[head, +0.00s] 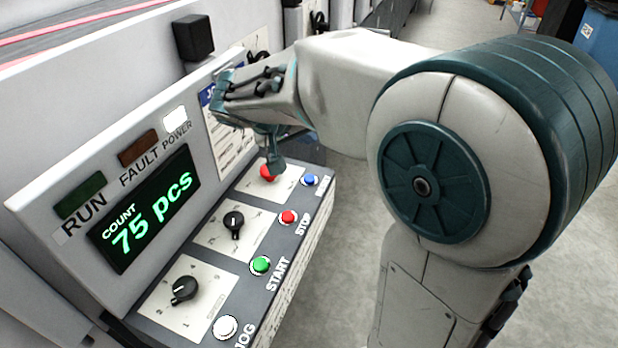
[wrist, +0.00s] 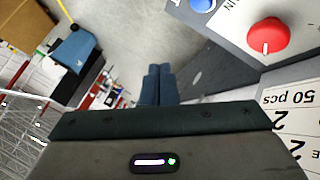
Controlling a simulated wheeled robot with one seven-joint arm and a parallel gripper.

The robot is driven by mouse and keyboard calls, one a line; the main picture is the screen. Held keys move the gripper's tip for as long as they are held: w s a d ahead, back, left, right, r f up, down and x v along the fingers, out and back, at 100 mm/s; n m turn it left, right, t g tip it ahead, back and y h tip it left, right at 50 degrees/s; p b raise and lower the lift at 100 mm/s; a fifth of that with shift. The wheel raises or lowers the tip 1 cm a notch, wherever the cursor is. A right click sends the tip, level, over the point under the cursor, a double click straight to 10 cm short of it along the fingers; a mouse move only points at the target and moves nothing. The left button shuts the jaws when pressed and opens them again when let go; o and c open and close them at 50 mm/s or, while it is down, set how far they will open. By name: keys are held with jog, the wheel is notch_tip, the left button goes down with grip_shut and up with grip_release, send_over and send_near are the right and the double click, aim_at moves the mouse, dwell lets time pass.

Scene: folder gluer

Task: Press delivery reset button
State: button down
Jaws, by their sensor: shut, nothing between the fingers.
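A blue button (head: 310,180) sits at the far right corner of the sloped control panel (head: 222,278). Its small label is too small to read, so I cannot confirm it is the delivery reset. In the wrist view the blue button (wrist: 203,3) is cut by the top edge. My gripper (head: 275,166) is shut and empty, pointing down near the panel's far end. It overlaps a red knob (head: 266,173), left of the blue button. In the wrist view my fingertips (wrist: 158,70) show against the floor, left of the panel; contact cannot be told.
The panel also has a red STOP button (head: 288,217), a green START button (head: 260,265), a white JOG button (head: 225,327) and black rotary knobs (head: 184,289). A display (head: 146,212) reads 75 pcs. The white POWER lamp (head: 176,119) is lit. Open floor lies right.

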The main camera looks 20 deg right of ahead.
jog(key=b, duration=0.5)
send_over(306, 181)
notch_tip(306, 181, down, 7)
jog(key=shift+d+f, duration=0.1)
jog(key=shift+f+b, duration=0.35)
jog(key=shift+f, duration=0.05)
jog(key=shift+f+b, duration=0.2)
jog(key=shift+b, duration=0.15)
dwell(1.2)
jog(key=shift+f+b, duration=0.25)
jog(key=shift+b, duration=0.2)
jog(key=shift+f+b, duration=0.5)
jog(key=shift+b, duration=0.2)
dwell(0.7)
jog(key=shift+r, duration=0.2)
jog(key=shift+r+p, duration=0.4)
jog(key=shift+r, duration=0.35)
jog(key=shift+r, duration=0.1)
